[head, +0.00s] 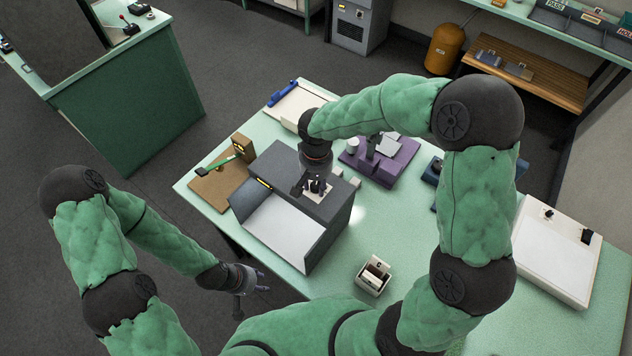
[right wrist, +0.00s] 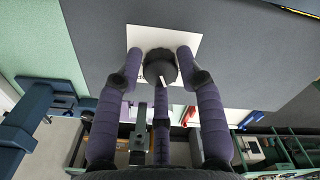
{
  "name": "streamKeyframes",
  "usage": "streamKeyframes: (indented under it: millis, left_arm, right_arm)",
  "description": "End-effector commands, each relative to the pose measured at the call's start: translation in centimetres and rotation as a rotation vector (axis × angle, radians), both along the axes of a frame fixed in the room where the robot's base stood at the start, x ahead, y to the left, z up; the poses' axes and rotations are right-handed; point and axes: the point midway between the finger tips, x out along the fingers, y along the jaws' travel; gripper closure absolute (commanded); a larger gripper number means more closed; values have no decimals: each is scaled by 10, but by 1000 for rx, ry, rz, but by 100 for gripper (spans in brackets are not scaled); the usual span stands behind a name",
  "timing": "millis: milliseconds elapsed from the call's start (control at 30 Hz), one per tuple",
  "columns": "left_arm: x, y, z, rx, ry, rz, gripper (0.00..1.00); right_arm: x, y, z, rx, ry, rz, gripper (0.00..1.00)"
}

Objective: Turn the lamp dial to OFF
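The lamp dial (right wrist: 160,66) is a round black knob with a white pointer mark. It sits on a white plate (right wrist: 203,45) on top of the dark grey lamp housing (head: 335,212). My right gripper (head: 318,188) is over this plate from above. In the right wrist view its purple fingers (right wrist: 160,66) are spread around the dial, one on each side and one below; contact is not clear. No OFF lettering is readable on the plate. My left gripper (head: 252,288) hangs empty off the table's front left edge, its fingers apart.
A pale sloped panel (head: 285,232) fronts the housing. A brown board with a green-handled tool (head: 218,180), a purple fixture (head: 385,165), a small card box (head: 373,275) and a white panel box (head: 560,250) stand around on the green table (head: 330,285).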

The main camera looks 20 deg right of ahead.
Motion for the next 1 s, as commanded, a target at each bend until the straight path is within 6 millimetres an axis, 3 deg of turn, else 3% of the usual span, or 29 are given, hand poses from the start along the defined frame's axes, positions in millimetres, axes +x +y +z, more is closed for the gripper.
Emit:
streamKeyframes:
  millis: [33, 100, 567, 1000]
  left_arm:
    - [0, 0, 0, 0, 0, 0, 60]
    - [0, 0, 0, 0, 0, 0, 60]
    - [0, 0, -1, 0, 0, 0, 60]
    - [0, 0, -2, 0, 0, 0, 60]
  right_arm:
    - [0, 0, 0, 0, 0, 0, 86]
    - [0, 0, 0, 0, 0, 0, 100]
    - [-1, 0, -1, -1, 2, 85, 100]
    - [-1, 0, -1, 0, 3, 448, 100]
